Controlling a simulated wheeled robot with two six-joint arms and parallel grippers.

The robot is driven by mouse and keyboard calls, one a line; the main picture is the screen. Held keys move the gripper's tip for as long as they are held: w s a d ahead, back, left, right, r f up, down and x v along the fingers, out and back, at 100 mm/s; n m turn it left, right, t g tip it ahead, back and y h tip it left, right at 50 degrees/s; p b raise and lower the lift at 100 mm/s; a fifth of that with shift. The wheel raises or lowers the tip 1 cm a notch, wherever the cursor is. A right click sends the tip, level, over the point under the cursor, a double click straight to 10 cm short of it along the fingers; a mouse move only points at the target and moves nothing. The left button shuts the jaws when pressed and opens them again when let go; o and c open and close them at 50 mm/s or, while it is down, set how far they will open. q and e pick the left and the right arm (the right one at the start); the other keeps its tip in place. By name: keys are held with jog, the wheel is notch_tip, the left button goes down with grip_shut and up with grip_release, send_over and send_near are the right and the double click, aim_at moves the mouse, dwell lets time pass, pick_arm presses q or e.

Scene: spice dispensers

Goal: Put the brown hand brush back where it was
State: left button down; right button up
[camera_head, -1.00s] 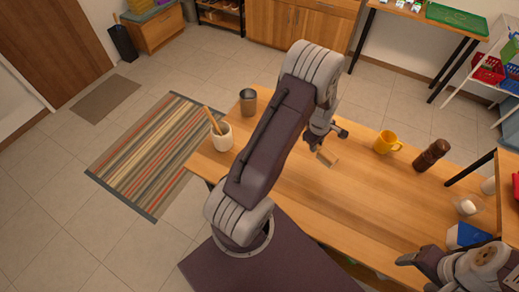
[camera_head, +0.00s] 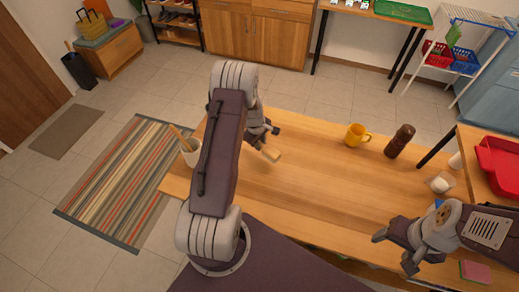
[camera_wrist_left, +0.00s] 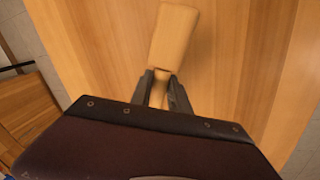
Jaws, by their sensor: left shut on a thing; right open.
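The brown hand brush shows as a pale wooden piece (camera_head: 269,153) at my left gripper (camera_head: 263,143), over the left part of the wooden table (camera_head: 310,190). In the left wrist view my left gripper (camera_wrist_left: 162,88) is shut on the narrow neck of the brush (camera_wrist_left: 173,38), whose wider wooden part points away from me. No bristles show. I cannot tell whether the brush touches the table. My right gripper (camera_head: 394,250) is open and empty near the table's front right.
A crock (camera_head: 191,153) with a wooden utensil stands at the table's left end. A yellow mug (camera_head: 355,134), a dark brown mill (camera_head: 399,141) and a small bowl (camera_head: 440,183) stand to the right. A red tray (camera_head: 499,163) sits at far right. The table's middle is clear.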

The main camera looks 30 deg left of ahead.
pick_arm(q)
jog(key=shift+a+f, duration=0.15)
jog(key=shift+a, duration=0.05)
jog(key=shift+f, duration=2.15)
jog(key=c, duration=1.3)
grip_release()
jog(key=shift+o, duration=0.2)
jog(key=shift+r, duration=0.1)
notch_tip(320, 180, up, 12)
jog(key=s, duration=0.3)
jog(key=s+d+r+m, duration=0.4)
jog(key=s+d+m, duration=0.4)
jog(key=s+d+r+m+g, duration=0.1)
jog(key=s+d+r+m, duration=0.3)
jog(key=s+d+m, duration=0.4)
jog(key=shift+s+d, duration=0.15)
jog(key=shift+d, duration=0.3)
